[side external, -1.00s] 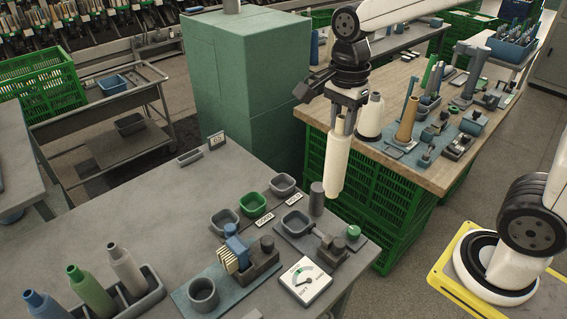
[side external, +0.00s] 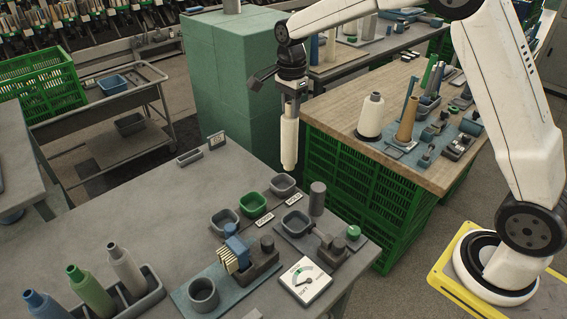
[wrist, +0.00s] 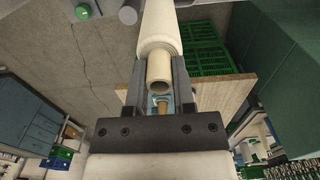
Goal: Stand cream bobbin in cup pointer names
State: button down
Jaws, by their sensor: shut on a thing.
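My gripper (side external: 292,106) is shut on the cream bobbin (side external: 289,142), which hangs upright in the air near the far right edge of the grey table. The wrist view also shows the bobbin (wrist: 160,35) between the two fingers (wrist: 158,88). Below it stand a row of cups: a far grey cup (side external: 283,185), a green cup (side external: 254,204) and a near grey cup (side external: 224,221). Another grey cup (side external: 295,222) sits on a block to the right. The white pointer dial (side external: 305,284) lies near the front edge; its needle and lettering are too small to read surely.
Small label plates (side external: 265,220) stand beside the cups. A dark post (side external: 317,198) and a blue-and-grey clamp device (side external: 240,252) rise nearby. A rack (side external: 137,301) holds other bobbins at left. The table's left middle is clear. A green cabinet (side external: 245,100) stands behind.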

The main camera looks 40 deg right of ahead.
jog(key=w+d+f, duration=0.2)
jog(key=w+f, duration=0.3)
jog(key=shift+w+d, duration=0.15)
jog(key=shift+d, duration=0.1)
